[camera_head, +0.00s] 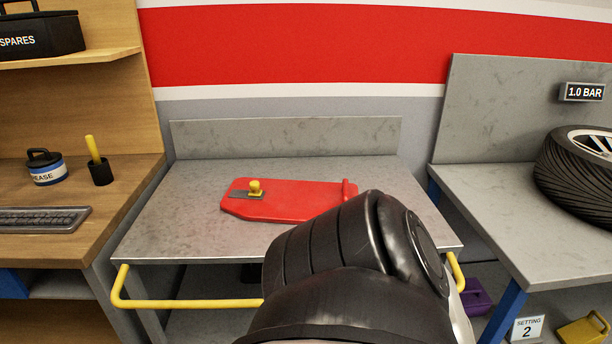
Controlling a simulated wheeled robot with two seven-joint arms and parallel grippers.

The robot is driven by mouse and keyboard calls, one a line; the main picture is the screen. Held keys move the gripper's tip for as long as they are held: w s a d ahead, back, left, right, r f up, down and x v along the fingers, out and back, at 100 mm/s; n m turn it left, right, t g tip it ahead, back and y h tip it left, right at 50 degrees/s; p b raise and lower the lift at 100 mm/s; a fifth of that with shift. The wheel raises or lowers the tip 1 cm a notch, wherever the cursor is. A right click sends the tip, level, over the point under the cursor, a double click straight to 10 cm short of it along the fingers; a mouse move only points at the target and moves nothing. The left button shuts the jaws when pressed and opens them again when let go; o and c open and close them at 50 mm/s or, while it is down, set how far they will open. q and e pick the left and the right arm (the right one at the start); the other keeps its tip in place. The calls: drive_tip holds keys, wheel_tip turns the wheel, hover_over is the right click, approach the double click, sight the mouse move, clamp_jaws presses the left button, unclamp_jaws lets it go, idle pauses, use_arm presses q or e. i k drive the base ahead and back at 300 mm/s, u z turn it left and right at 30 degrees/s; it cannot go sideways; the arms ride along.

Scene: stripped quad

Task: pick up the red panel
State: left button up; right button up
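The red panel (290,199) lies flat on the metal table (180,220) in the middle of the head view. It has a small yellow knob (255,186) on a grey plate near its left end, and a raised red edge at its right end. A dark arm link of mine stands in front of the panel's lower right side and hides part of the table. Neither of my grippers shows in the view.
A yellow rail (190,303) runs along the table's front. A wooden bench (130,170) with a keyboard (43,219) and a grease tin (46,168) stands left. A grey bench (505,225) with a tyre (575,178) stands right. The table's left part is clear.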

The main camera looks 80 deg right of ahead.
sight(293, 201)
drive_tip(key=k, duration=0.8)
drive_tip(key=z, duration=0.8)
